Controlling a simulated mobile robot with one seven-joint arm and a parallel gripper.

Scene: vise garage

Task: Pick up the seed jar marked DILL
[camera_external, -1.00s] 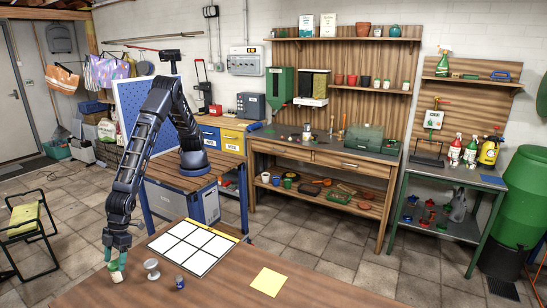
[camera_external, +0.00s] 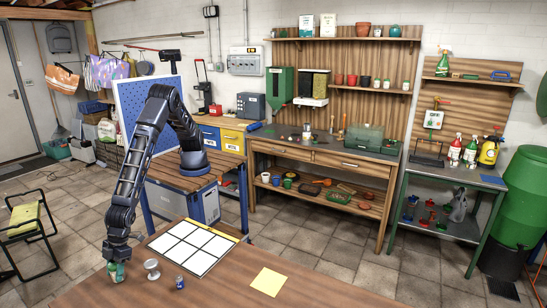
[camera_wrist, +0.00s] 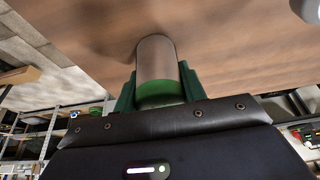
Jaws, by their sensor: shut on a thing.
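My gripper (camera_external: 117,270) is at the left end of the near wooden table (camera_external: 215,290). Its green fingers are shut on a small jar (camera_wrist: 157,72), with one finger on each side. In the wrist view the jar is a grey cylinder with a green band at the gripper end. In the outside view the fingers mostly cover it. No lettering shows on it, so I cannot read whether it says DILL. I cannot tell whether it touches the tabletop.

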